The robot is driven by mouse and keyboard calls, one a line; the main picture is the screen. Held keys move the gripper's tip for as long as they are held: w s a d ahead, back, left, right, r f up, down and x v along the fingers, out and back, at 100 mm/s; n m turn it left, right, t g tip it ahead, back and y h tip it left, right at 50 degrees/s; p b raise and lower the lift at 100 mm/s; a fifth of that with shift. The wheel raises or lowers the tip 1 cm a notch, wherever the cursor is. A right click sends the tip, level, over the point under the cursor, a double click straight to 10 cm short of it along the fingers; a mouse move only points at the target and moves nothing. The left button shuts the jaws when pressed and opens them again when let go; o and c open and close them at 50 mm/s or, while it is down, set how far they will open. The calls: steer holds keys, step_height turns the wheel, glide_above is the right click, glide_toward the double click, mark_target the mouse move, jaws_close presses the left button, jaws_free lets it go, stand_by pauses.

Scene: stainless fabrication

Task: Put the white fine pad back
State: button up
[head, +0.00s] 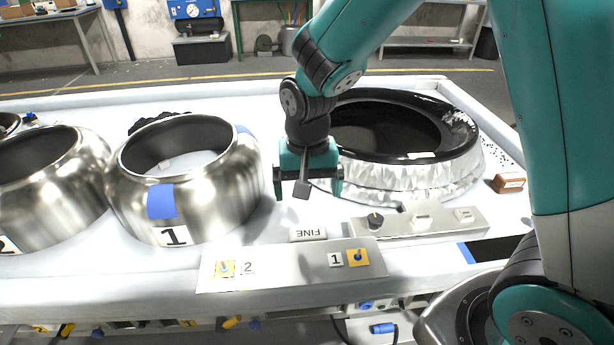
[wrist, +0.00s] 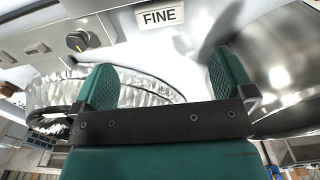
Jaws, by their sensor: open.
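My gripper (head: 307,184) is open and empty, pointing down above the white bench between the steel vessel marked 1 and the black-rimmed ring. Its two green fingers also show in the wrist view (wrist: 165,88), with nothing held between them. A white rectangular piece marked FINE (head: 308,234) lies on the bench just in front of my gripper, and it shows at the top of the wrist view (wrist: 160,17). I cannot tell whether it is the pad or a label plate. A small white piece (head: 421,155) sits on the near rim of the black ring (head: 350,149).
The vessel marked 1 (head: 223,190) stands left, with another steel vessel (head: 50,205) beyond. A metal panel (head: 300,268) with marks 2 and 1 lies in front. A knob panel (head: 400,228) and a brown block (head: 508,183) are on the right.

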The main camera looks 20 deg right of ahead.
steer(key=s+a+r+n+y, duration=0.2)
steer(key=s+r+n, duration=0.3)
steer(key=s, duration=0.4)
steer(key=s+a+r+n+y, duration=0.2)
steer(key=s+r+n, duration=0.3)
steer(key=s+r, duration=0.3)
steer(key=shift+s+a+n, duration=0.2)
steer(key=shift+s+n, duration=0.2)
steer(key=shift+s, duration=0.2)
steer(key=shift+r, duration=0.1)
step_height(320, 180, up, 2)
steer(key=shift+r+p, duration=0.2)
steer(key=shift+p, duration=1)
